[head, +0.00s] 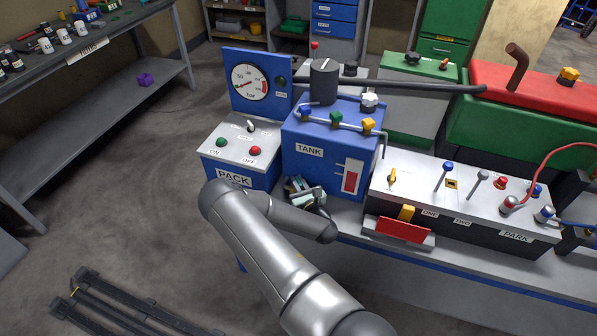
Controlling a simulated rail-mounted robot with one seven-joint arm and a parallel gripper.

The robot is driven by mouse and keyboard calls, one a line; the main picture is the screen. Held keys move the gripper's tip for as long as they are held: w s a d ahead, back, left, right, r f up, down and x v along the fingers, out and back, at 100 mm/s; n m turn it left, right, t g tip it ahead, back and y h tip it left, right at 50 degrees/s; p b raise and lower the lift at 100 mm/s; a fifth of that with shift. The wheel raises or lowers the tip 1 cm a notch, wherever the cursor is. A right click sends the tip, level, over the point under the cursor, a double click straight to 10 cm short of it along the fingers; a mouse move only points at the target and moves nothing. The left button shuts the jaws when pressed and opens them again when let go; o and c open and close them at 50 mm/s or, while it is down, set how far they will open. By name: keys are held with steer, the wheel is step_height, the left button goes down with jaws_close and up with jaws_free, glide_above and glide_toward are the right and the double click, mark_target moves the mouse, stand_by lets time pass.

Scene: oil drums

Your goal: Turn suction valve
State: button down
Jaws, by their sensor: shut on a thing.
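The blue box labelled TANK (310,151) stands on the bench. A pipe along its upper front carries a blue knob (305,112), a green knob (336,118) and a yellow knob (368,125). My gripper (303,188) is low at the tank's front left corner, right of the PACK box (236,177). It is shut on a small part there, mostly hidden by the jaws and my wrist. No label naming a suction valve is readable, so I cannot tell whether that part is it.
A gauge panel (262,82) stands behind the PACK box. A dark hose (420,87) runs right from the tank's top cylinder (324,80).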

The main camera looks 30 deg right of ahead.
steer(key=n+y+p, duration=0.3)
steer(key=y, duration=0.2)
steer(key=shift+n+g+y, duration=0.3)
steer(key=shift+n+g+y+p, duration=0.4)
steer(key=shift+n+g+y, duration=0.4)
steer(key=shift+n+y, duration=0.9)
steer(key=shift+y, duration=0.6)
steer(key=c, duration=1.5)
jaws_free()
steer(key=shift+m+h, duration=0.4)
